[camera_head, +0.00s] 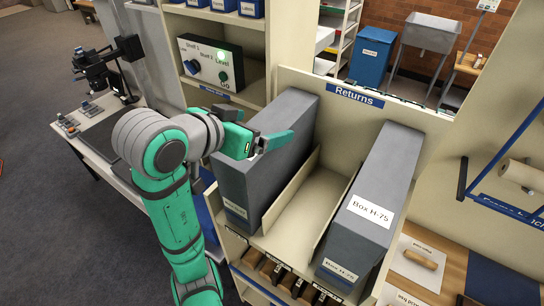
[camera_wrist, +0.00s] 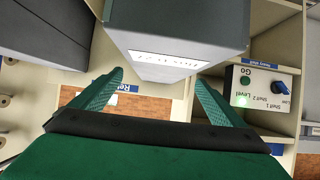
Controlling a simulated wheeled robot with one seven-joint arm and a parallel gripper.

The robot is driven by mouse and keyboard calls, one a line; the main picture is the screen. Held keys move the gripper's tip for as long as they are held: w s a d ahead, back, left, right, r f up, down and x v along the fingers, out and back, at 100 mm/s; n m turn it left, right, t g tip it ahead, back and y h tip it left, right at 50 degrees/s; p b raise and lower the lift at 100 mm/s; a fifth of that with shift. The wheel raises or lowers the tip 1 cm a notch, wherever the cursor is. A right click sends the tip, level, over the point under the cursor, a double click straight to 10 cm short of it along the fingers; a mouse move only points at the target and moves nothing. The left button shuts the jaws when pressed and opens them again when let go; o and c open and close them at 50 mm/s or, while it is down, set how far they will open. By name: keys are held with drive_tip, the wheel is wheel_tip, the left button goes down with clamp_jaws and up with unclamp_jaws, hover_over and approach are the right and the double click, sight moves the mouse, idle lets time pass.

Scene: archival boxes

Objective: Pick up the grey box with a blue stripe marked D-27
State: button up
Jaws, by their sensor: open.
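A tall grey box (camera_head: 270,160) stands in the left compartment of the Returns rack, its small front label unreadable in the head view. In the wrist view, a grey box (camera_wrist: 180,28) with a white label fills the upper middle. Its label is upside down and hard to read, possibly D-27. I cannot make out a blue stripe on it. My gripper (camera_head: 262,130) is at the upper part of the left box in the head view. In the wrist view my gripper (camera_wrist: 160,77) has its fingers spread apart, with the box's near end ahead of them and nothing held.
A second grey box (camera_head: 375,195), marked H-75, stands in the right compartment. The middle compartment (camera_head: 305,205) is empty between thin dividers. The Returns back panel (camera_head: 420,112) rises behind. A control box (camera_head: 211,62) with a green light sits on a shelf behind my arm.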

sight(269, 124)
drive_tip(key=shift+x, duration=3.4)
drive_tip(key=shift+a+f, duration=0.1)
drive_tip(key=shift+s+a, duration=0.1)
drive_tip(key=shift+s, duration=0.05)
drive_tip(key=c, duration=2.2)
drive_tip(key=shift+o, duration=0.2)
drive_tip(key=shift+r, duration=0.2)
